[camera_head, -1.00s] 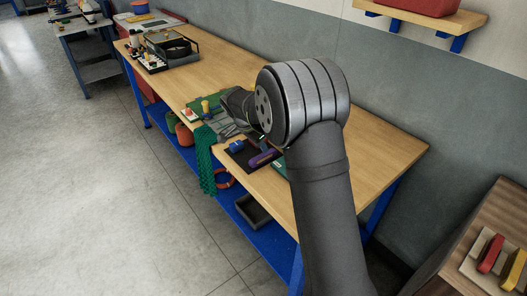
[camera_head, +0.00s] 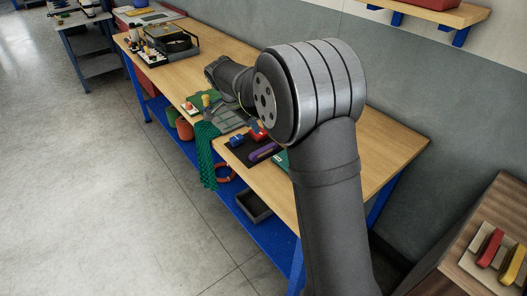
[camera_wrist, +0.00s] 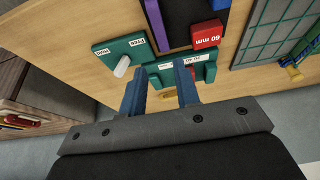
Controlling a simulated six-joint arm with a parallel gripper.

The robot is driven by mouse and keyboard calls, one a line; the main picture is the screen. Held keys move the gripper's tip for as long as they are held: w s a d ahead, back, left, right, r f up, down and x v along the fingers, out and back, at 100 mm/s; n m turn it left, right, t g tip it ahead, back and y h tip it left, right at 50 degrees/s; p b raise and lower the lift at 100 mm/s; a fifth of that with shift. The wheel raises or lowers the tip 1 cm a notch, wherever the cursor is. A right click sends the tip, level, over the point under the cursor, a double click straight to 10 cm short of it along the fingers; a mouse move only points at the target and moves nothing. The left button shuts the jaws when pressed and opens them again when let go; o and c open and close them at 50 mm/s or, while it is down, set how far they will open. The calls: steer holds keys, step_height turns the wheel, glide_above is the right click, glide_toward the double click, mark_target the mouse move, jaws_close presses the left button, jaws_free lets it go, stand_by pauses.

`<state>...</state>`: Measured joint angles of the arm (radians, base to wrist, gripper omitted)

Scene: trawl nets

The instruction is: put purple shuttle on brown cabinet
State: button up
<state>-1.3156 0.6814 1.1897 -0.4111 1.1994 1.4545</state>
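The purple shuttle (camera_head: 264,152) lies on a dark mat near the front edge of the wooden workbench. In the wrist view, it shows as a purple strip (camera_wrist: 154,24) at the top. The brown cabinet (camera_head: 455,268) stands at the lower right of the head view; its side shows at the left of the wrist view (camera_wrist: 50,95). My gripper (camera_wrist: 160,75) has its two blue fingers apart, with nothing held between them. Green labelled pieces lie beyond the fingertips, below the shuttle in the picture. In the head view the fingers cannot be made out.
A red block marked 60 mm (camera_wrist: 207,34) and a blue block (camera_head: 236,141) lie close to the shuttle. A green board with a white peg (camera_wrist: 122,62) is nearby. Red and yellow shuttles (camera_head: 489,250) rest on the cabinet's holder. Green netting (camera_head: 206,155) hangs over the bench edge.

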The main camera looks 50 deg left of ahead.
steer(key=s+v, duration=0.1)
steer(key=v, duration=0.3)
glide_toward(263, 149)
steer(key=x, duration=0.2)
steer(key=shift+d+f, duration=0.25)
steer(key=shift+f, duration=0.05)
steer(key=x, duration=0.5)
steer(key=shift+w+a+f, duration=0.15)
steer(key=shift+w+f, duration=0.25)
steer(key=shift+f, duration=0.15)
steer(key=shift+f, duration=0.25)
steer(key=shift+c, duration=0.4)
jaws_close()
